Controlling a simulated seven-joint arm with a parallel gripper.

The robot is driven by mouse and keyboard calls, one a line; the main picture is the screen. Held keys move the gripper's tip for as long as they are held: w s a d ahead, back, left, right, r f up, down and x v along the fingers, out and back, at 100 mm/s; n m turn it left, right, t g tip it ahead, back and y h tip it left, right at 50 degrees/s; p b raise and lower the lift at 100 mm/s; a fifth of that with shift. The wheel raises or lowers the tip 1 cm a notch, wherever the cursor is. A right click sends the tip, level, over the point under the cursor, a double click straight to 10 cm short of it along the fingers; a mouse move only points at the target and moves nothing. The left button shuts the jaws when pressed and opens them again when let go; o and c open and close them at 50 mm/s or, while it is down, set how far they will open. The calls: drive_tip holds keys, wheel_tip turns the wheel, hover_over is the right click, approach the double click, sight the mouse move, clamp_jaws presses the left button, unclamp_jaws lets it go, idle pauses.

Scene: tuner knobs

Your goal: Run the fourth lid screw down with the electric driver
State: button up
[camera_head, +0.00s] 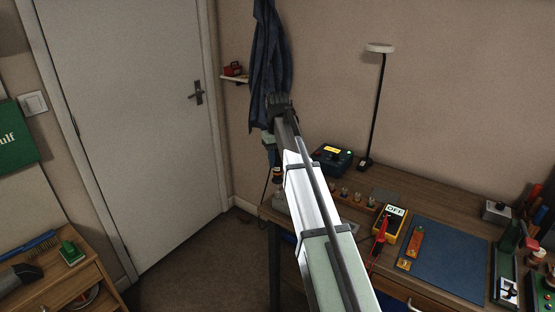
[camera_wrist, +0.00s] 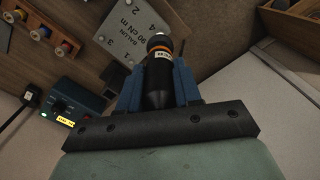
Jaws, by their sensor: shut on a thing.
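The electric driver (camera_wrist: 157,80) is dark, with an orange ring and a pale label. In the wrist view my gripper (camera_wrist: 158,85) is shut on it, with a blue finger on each side. The driver's far end overlaps a grey plate (camera_wrist: 122,43), likely the lid, printed with numbers and "90 cN m". I cannot tell whether the bit touches a screw; the bit and the fourth screw are not visible. In the head view the driver (camera_head: 277,172) hangs low at the bench's left end, above a small grey box (camera_head: 281,200).
A dark control box with a yellow display (camera_head: 332,160) stands close right of the driver; it shows in the wrist view (camera_wrist: 68,107). A wooden rack (camera_head: 352,199) is nearer. A multimeter (camera_head: 391,225) and blue mat (camera_head: 440,255) lie right. A lamp (camera_head: 378,105) stands behind.

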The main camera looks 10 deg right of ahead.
drive_tip(key=shift+f, duration=0.75)
idle(1.7)
drive_tip(key=shift+r, duration=2.6)
